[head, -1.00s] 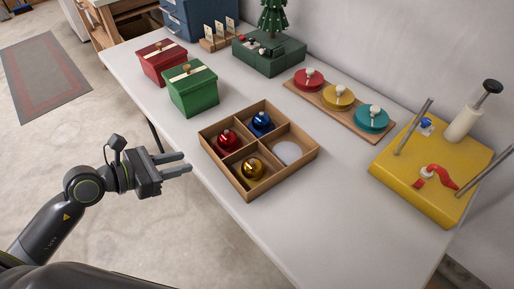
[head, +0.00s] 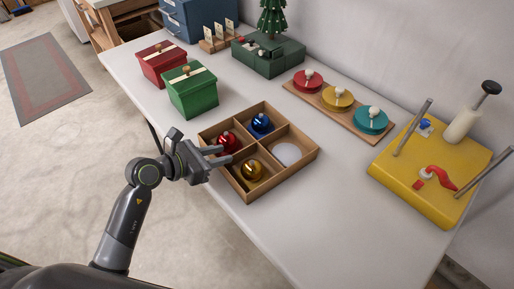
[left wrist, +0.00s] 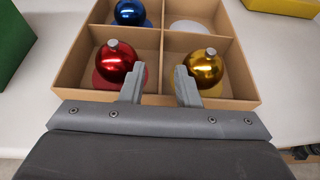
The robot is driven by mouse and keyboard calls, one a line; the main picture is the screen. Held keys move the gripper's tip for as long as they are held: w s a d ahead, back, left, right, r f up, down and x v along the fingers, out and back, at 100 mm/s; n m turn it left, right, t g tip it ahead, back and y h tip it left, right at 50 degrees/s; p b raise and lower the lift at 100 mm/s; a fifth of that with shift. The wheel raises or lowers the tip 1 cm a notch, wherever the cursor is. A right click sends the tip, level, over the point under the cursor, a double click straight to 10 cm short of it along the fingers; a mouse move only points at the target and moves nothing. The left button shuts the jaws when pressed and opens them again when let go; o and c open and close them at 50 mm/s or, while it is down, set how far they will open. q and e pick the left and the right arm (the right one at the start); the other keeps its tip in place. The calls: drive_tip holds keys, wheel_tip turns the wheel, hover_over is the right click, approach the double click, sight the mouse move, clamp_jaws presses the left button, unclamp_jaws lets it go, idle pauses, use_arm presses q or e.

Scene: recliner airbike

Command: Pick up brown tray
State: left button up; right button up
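The brown tray (head: 301,167) is a square divided box near the table's front edge. It holds a red ball (head: 228,140), a blue ball (head: 260,124) and a gold ball (head: 252,169), one per compartment, and one compartment has only a pale disc. My left gripper (head: 221,155) is open at the tray's near left side. In the left wrist view its fingers (left wrist: 159,88) reach over the tray's near wall, apart, on either side of the divider between the red ball (left wrist: 115,62) and the gold ball (left wrist: 206,68). My right gripper is out of view.
A green box (head: 192,92) and a red box (head: 162,64) stand left of the tray. A board with coloured knobbed discs (head: 338,104) lies behind it. A yellow block with posts (head: 415,185) stands at the right. The table in front right of the tray is clear.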

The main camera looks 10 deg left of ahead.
sight(235, 154)
use_arm(q)
drive_tip(key=shift+x, duration=2.75)
drive_tip(key=shift+s+f, duration=0.15)
drive_tip(key=shift+f, duration=0.1)
clamp_jaws()
drive_tip(key=shift+r, duration=0.1)
